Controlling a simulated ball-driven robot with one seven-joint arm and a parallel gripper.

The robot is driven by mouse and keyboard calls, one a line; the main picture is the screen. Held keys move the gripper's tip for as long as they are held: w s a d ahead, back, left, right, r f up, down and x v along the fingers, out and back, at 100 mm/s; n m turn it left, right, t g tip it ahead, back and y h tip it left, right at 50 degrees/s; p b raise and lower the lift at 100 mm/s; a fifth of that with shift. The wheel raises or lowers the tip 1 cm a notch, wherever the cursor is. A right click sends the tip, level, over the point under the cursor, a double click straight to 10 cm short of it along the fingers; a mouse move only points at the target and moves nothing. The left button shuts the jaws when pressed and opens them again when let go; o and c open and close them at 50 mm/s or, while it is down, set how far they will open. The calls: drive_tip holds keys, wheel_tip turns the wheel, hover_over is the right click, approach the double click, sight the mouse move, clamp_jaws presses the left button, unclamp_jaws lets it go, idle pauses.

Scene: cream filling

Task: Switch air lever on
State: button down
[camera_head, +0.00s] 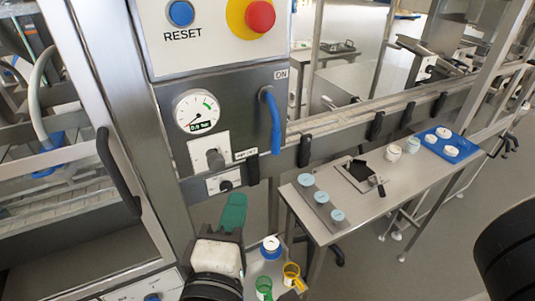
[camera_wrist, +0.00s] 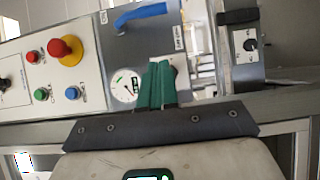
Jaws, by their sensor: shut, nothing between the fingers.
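The blue air lever (camera_head: 274,125) is on the grey machine panel, right of the round gauge (camera_head: 196,111). Its handle hangs down from its pivot, below a small "ON" label (camera_head: 281,74). In the wrist view the lever (camera_wrist: 142,15) lies near the top edge. The gauge needle points low, and its display seems to read 0.0 bar. My gripper (camera_head: 234,212) has green fingers, which are below and left of the lever and apart from it. The fingers (camera_wrist: 158,86) are together and empty in the wrist view, overlapping the gauge's right edge.
A red emergency stop (camera_head: 260,16) and blue reset button (camera_head: 181,13) are above the panel. A black knob (camera_head: 215,158) sticks out below the gauge. A steel table (camera_head: 330,225) with cups and a blue tray (camera_head: 462,149) stands right. A metal frame post is left.

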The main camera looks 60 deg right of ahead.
drive_tip(key=s+d+p+x, duration=0.1)
drive_tip(key=s+p+x, duration=0.1)
drive_tip(key=x, duration=1.1)
drive_tip(key=shift+s+p, duration=0.35)
drive_tip(key=shift+d, duration=0.1)
